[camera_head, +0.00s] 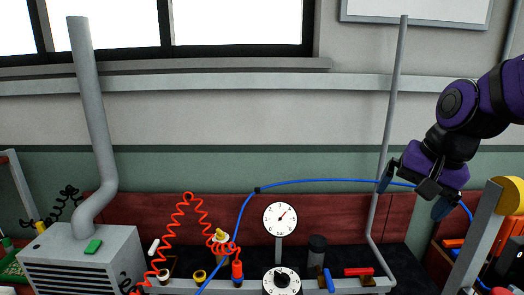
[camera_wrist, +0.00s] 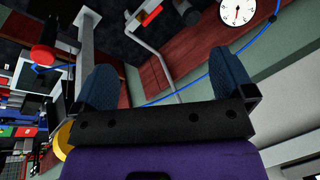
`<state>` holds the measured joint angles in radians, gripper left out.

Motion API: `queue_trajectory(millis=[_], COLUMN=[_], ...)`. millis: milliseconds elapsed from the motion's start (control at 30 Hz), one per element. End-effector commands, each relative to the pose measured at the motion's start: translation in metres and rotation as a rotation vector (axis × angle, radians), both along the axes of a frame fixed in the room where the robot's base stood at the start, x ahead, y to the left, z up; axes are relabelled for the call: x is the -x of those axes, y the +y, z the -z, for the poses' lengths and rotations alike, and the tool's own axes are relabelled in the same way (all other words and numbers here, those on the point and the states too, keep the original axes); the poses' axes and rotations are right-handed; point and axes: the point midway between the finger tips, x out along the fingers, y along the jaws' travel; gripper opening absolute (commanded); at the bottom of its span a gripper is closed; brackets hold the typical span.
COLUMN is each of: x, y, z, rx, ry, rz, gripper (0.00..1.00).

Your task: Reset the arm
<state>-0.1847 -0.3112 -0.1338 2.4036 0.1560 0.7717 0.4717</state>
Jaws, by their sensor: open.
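My gripper (camera_head: 412,192) is at the right in the head view, on the end of my purple and black arm. Its two blue fingers are spread apart with nothing between them. In the wrist view the gripper (camera_wrist: 166,80) also shows open and empty, with a finger on each side. The gripper is raised in front of the wall, near a slanted grey pole (camera_head: 390,120). A blue hose (camera_head: 320,181) passes behind the fingers, and I cannot tell how far behind.
A grey vented box (camera_head: 80,262) with a thick pipe stands at left. A red coiled hose (camera_head: 180,215), a round dial (camera_head: 280,218) and small coloured parts line the bench. A grey post with a yellow disc (camera_head: 509,195) stands at far right.

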Motion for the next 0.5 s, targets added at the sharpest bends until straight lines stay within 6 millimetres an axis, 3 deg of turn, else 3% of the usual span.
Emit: queue_trajectory(millis=[200,500], x=[0.053,0.112], y=[-0.016,-0.029], z=[-0.03,-0.047], rx=[0.113,0.292], ry=[-0.116,-0.213], rz=[-0.193,-0.396], gripper=[1.0,1.0])
